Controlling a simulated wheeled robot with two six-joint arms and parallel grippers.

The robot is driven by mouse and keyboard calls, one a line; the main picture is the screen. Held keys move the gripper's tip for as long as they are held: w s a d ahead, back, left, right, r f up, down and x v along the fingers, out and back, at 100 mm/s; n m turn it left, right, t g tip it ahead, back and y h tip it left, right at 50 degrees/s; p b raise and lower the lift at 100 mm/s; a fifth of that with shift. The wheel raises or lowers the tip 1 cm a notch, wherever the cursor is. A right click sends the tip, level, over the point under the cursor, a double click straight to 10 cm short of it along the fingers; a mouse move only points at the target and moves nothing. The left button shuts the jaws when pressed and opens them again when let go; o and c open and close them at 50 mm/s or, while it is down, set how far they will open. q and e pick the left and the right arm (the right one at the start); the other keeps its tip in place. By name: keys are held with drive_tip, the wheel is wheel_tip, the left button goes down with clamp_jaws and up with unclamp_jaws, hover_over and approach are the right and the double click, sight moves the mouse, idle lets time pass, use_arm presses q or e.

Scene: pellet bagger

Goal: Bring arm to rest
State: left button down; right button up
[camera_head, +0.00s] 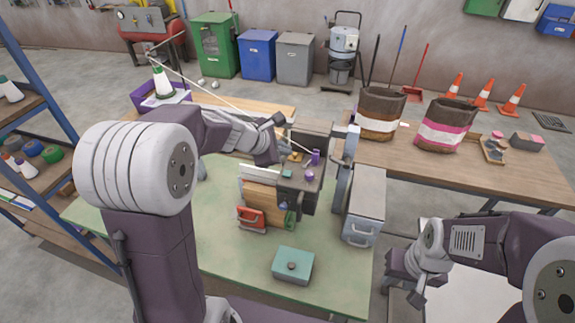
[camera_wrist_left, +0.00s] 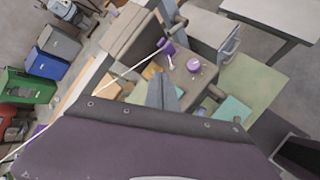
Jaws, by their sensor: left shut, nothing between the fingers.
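My left arm comes in from the left in the head view, over the green table (camera_head: 225,255). Its gripper (camera_head: 279,119) is shut and empty, just above and behind the dark grey machine (camera_head: 303,196) with purple knobs. In the left wrist view the closed fingers (camera_wrist_left: 163,92) point toward the same machine (camera_wrist_left: 188,78), and I see nothing between them. My right arm is at the lower right of the head view. Its gripper (camera_head: 415,298) hangs low beside a white surface, and its finger opening is not clear.
A white thread runs from a cone (camera_head: 161,82) at the back left to the machine, passing close to my left gripper. A grey drawer cabinet (camera_head: 364,205) stands right of the machine. A teal box (camera_head: 293,265) sits in front. Two bags (camera_head: 446,125) stand on the wooden bench.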

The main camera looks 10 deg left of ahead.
use_arm(q)
drive_tip(key=shift+r, duration=0.25)
use_arm(e)
drive_tip(key=shift+r, duration=0.25)
